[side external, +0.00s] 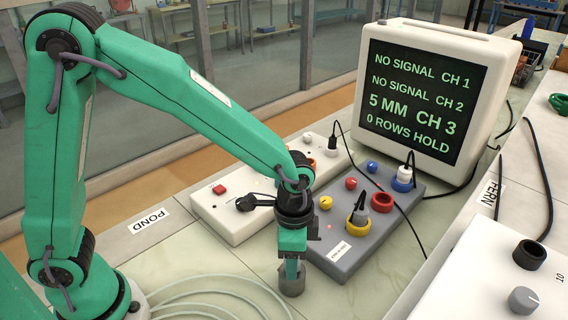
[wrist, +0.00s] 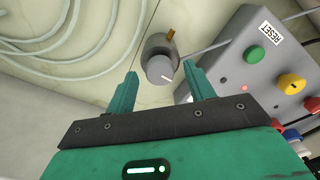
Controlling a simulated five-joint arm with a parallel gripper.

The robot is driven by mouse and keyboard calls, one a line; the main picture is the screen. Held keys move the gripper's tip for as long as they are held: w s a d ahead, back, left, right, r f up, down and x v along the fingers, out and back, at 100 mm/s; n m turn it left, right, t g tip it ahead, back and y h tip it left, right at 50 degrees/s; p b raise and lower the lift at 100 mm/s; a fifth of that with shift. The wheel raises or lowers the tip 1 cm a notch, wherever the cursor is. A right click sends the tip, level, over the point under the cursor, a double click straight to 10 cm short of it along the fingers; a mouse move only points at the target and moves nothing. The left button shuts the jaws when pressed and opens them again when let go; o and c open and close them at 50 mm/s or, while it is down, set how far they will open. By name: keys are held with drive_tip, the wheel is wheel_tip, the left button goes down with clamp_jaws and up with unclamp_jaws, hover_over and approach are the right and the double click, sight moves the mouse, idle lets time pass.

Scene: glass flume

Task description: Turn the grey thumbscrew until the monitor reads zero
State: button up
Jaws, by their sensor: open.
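The grey thumbscrew (wrist: 160,69) is a round grey knob with a white line, on a darker round body with a small brass piece. In the wrist view it lies between the two green fingertips of my open gripper (wrist: 160,75), with gaps either side. In the side view my gripper (side external: 291,266) points down at the grey cylinder (side external: 291,284) on the bench, partly hiding its top. I cannot tell whether they touch. The monitor (side external: 430,90) shows "NO SIGNAL CH 1", "NO SIGNAL CH 2", "5 MM CH 3" and "0 ROWS HOLD".
A grey box (side external: 350,255) with coloured sockets and plugs stands right of my gripper, and a white box (side external: 230,222) behind it. Pale tubing (side external: 215,290) coils at the left. A white panel (side external: 480,285) at the lower right carries another grey knob (side external: 523,300).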

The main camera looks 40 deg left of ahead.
drive_tip(key=shift+r, duration=3.75)
drive_tip(key=shift+a, duration=0.1)
drive_tip(key=shift+a+r, duration=0.25)
drive_tip(key=s+a+r+n+t, duration=0.2)
drive_tip(key=s+a+r+n, duration=0.2)
drive_tip(key=a, duration=0.5)
drive_tip(key=s+a+r+n+t, duration=0.3)
drive_tip(key=s+a+r+n, duration=0.1)
drive_tip(key=s+a, duration=0.3)
drive_tip(key=shift+a+r+n+t, duration=0.3)
drive_tip(key=shift+a+r+n, duration=0.1)
drive_tip(key=shift+a+n, duration=0.65)
